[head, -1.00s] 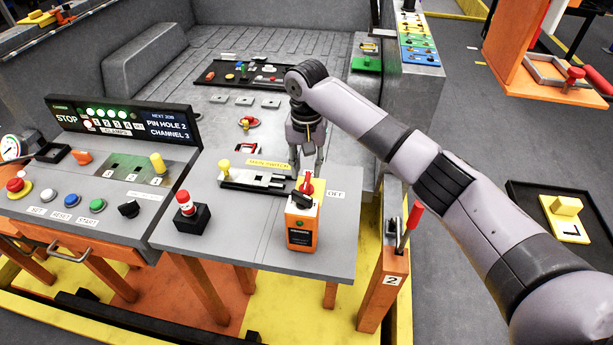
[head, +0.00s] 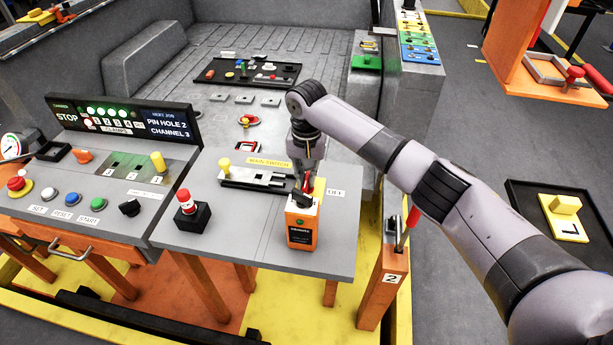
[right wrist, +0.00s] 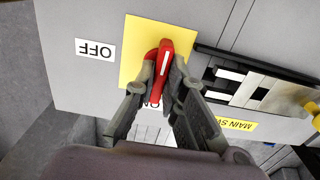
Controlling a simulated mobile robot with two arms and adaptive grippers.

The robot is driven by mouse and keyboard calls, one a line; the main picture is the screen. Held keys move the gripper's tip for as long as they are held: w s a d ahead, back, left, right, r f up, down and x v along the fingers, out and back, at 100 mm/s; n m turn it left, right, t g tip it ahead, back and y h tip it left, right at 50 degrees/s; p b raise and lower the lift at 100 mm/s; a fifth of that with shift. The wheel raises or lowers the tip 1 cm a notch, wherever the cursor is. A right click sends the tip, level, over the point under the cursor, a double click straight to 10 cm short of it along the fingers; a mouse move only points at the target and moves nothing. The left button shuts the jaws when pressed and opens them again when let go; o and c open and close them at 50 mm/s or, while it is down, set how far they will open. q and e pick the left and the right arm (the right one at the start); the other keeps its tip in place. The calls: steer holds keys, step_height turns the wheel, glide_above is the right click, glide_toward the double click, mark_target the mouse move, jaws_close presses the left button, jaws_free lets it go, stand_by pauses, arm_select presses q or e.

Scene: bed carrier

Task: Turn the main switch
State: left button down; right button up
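The main switch has a red handle (right wrist: 165,62) with a white stripe, standing on a yellow plate (right wrist: 138,42). In the head view the handle (head: 307,183) is partly covered by my right gripper (head: 305,177). In the right wrist view the right gripper's (right wrist: 161,78) two fingers lie on both sides of the handle, closed in against it. An OFF label (right wrist: 95,50) is beside the plate. An ON label (right wrist: 152,104) is partly hidden behind the fingers. My left gripper is out of view.
An orange box (head: 301,232) with a black and white top stands in front of the switch. A slotted plate with a yellow knob (head: 224,163) and a red button on a black box (head: 186,201) are to the left. A red lever (head: 411,218) rises on the right.

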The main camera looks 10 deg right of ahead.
jaws_close()
